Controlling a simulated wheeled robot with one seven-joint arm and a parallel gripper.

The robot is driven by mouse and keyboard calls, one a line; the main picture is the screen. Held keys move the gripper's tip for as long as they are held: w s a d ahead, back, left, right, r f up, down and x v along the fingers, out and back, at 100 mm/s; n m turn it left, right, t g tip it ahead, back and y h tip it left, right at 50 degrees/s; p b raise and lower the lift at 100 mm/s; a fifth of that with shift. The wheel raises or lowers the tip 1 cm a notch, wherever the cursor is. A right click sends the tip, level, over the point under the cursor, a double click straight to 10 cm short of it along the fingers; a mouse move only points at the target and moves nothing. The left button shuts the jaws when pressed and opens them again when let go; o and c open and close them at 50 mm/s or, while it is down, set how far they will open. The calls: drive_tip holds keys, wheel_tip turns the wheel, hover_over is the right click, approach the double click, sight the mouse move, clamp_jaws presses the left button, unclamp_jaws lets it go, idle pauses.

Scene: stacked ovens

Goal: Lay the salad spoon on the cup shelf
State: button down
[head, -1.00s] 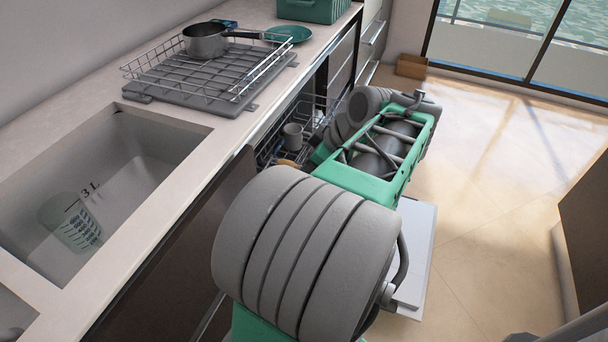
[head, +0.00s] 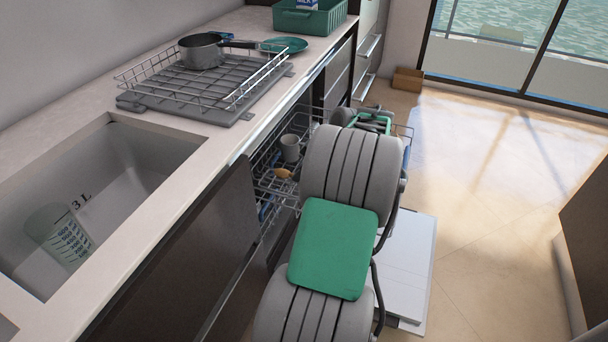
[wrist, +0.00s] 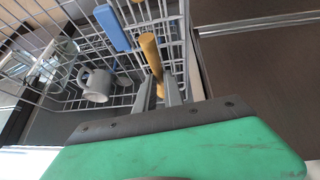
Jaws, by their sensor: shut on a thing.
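The salad spoon shows in the wrist view as a tan wooden handle (wrist: 151,52) between the fingertips of my gripper (wrist: 158,88). My gripper is shut on it, and the handle points away over the wire rack. In the head view a tan wooden end (head: 283,173) shows beside the rack's cup area; my arm hides my gripper there. A wire rack with a shelf part (head: 268,184) is inside the open dishwasher. I cannot clearly tell the cup shelf from the rest of the rack. A grey-white mug (head: 290,148) is in the rack, also in the wrist view (wrist: 97,86).
A blue-handled utensil (wrist: 112,27) lies in the rack close to the spoon. The open dishwasher door (head: 405,265) lies low under my arm. The counter holds a drying rack (head: 180,105) with a pot (head: 202,52). A sink (head: 90,190) is at left. Floor at right is clear.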

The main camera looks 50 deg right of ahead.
drive_tip(key=shift+f+b, duration=0.45)
drive_tip(key=shift+f, duration=0.6)
drive_tip(key=c, duration=1.5)
unclamp_jaws()
drive_tip(key=shift+o, duration=0.2)
drive_tip(key=shift+r, duration=0.1)
drive_tip(key=shift+r+p, duration=0.3)
drive_tip(key=shift+p, duration=0.05)
drive_tip(key=p+v, duration=0.3)
drive_tip(key=v, duration=0.9)
drive_tip(key=shift+r, duration=0.3)
